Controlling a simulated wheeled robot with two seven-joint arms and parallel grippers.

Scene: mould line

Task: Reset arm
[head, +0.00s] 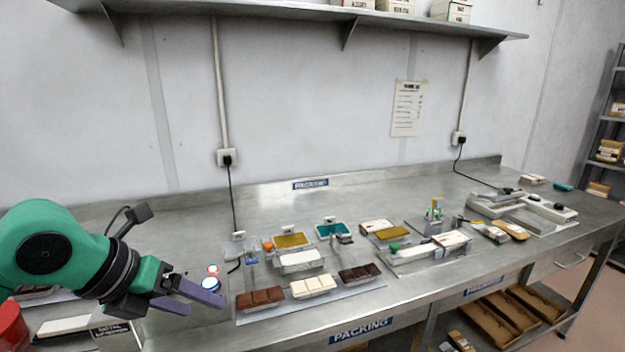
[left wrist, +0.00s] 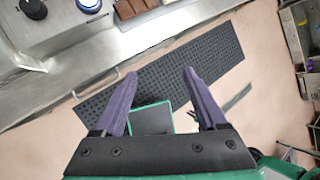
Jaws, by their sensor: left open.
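My left gripper (head: 204,303) reaches in from the left in the head view, with its purple fingers spread apart and nothing between them. It is near the front left part of the steel bench (head: 400,268), beside a round control with a blue ring and a red-lit button. In the left wrist view the open fingers (left wrist: 160,74) point across the bench's front edge, with a black perforated floor mat (left wrist: 215,60) below. My right gripper shows in neither view.
Brown, white and dark chocolate bars (head: 313,286) lie on a pale mat right of the gripper. Behind them stand trays with yellow and teal contents (head: 334,230). A sealer-like machine (head: 522,211) stands far right. A shelf (head: 300,10) runs overhead.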

